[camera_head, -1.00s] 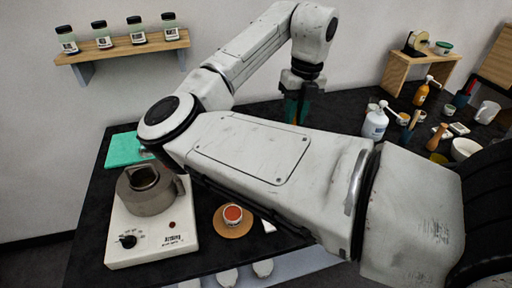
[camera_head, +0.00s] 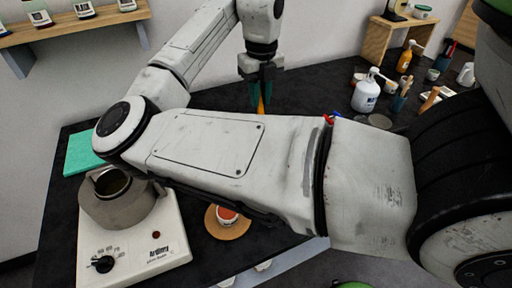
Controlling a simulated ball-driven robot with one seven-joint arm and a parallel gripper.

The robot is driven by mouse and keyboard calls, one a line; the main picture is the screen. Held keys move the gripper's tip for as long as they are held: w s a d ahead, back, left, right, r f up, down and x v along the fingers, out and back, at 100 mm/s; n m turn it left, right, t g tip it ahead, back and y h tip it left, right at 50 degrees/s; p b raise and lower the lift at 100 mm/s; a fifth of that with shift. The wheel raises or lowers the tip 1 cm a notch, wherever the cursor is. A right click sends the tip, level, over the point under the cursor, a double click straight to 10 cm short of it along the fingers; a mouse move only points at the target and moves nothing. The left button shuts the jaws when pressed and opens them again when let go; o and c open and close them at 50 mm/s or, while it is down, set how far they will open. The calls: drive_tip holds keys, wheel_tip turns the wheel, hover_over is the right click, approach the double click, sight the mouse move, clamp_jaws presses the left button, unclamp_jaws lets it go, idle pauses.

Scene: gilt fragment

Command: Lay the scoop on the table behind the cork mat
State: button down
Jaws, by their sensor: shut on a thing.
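My gripper (camera_head: 260,88) is over the back part of the dark table, its teal fingers pointing down. It is shut on a narrow orange thing (camera_head: 261,104), which looks like the scoop's handle. My arm hides its lower end, so I cannot tell whether it touches the table. The round cork mat (camera_head: 242,231) lies near the front edge, with a small cup of red stuff (camera_head: 227,215) on it. My gripper is behind the mat and a little to the right, with my arm crossing between them.
A white hotplate (camera_head: 150,262) with a grey pot (camera_head: 122,203) stands at front left, a teal pad (camera_head: 80,152) behind it. At the right are a white pump bottle (camera_head: 366,95), an amber bottle (camera_head: 405,60) and a wooden stand (camera_head: 378,40). Dark table shows bare around my gripper.

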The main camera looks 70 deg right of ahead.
wheel_tip(320, 180, down, 2)
drive_tip(key=shift+f+b, duration=0.2)
drive_tip(key=shift+b, duration=0.5)
wheel_tip(320, 180, down, 10)
drive_tip(key=p, duration=0.1)
drive_tip(key=shift+r, duration=0.25)
drive_tip(key=shift+f, duration=0.3)
drive_tip(key=c, duration=1)
unclamp_jaws()
